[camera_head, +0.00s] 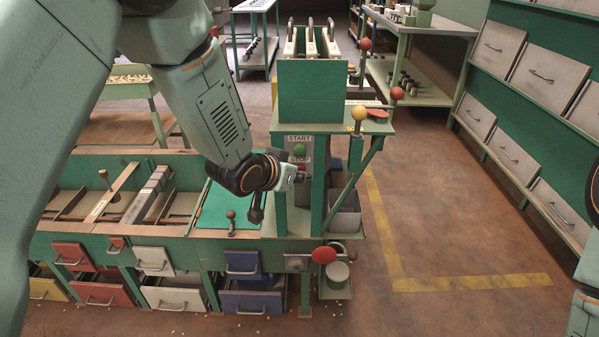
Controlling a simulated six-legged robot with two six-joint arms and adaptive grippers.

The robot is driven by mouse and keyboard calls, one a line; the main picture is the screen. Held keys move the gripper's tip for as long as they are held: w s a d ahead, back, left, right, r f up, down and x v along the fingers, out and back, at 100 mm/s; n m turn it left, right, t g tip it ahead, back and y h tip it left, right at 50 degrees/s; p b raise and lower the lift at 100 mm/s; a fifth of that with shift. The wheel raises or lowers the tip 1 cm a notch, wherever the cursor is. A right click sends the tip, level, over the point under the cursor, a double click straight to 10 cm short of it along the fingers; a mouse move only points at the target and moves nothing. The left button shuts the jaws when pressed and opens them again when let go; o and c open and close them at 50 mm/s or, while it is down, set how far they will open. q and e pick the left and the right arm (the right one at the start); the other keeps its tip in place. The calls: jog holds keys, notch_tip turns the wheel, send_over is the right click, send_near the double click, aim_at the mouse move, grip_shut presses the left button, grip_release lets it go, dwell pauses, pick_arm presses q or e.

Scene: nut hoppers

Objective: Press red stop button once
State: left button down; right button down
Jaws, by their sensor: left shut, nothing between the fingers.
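The control panel (294,139) has START and STOP labels on a green post. A green start button (300,150) sits between the two labels. Just under the STOP label a bit of the red stop button (301,168) shows; most of it is hidden behind my left gripper (302,177). My left gripper is shut and empty, its fingertips pointing right, right at the stop button. I cannot tell whether they touch it. My right gripper is out of view; only part of my right arm shows at the lower right edge.
The green bench (108,240) has open compartments and coloured drawers below. A red knob (323,254) sits low at its right end. The floor with yellow tape (470,283) is clear.

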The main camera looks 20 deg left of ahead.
pick_arm(q)
jog(key=shift+s+d+p, duration=0.3)
jog(key=shift+s, duration=0.6)
jog(key=s, duration=0.2)
jog(key=s+d+p, duration=0.1)
jog(key=s, duration=0.1)
jog(key=shift+s+d, duration=0.2)
jog(key=shift+s, duration=0.2)
dwell(0.6)
jog(key=s+a+f+n+g+y+p, duration=0.1)
jog(key=s+f, duration=0.5)
jog(key=s, duration=0.6)
jog(key=s+a+f+n+g+y+p, duration=0.1)
jog(key=s+a+f+g, duration=0.2)
jog(key=s, duration=0.9)
jog(key=s+a+f+n+g+p, duration=0.1)
jog(key=s+f+g, duration=0.5)
jog(key=s, duration=0.6)
notch_tip(320, 180, down, 3)
jog(key=shift+a+r+y+p, duration=0.1)
jog(key=shift+a+y+p, duration=0.3)
jog(key=shift+a, duration=0.4)
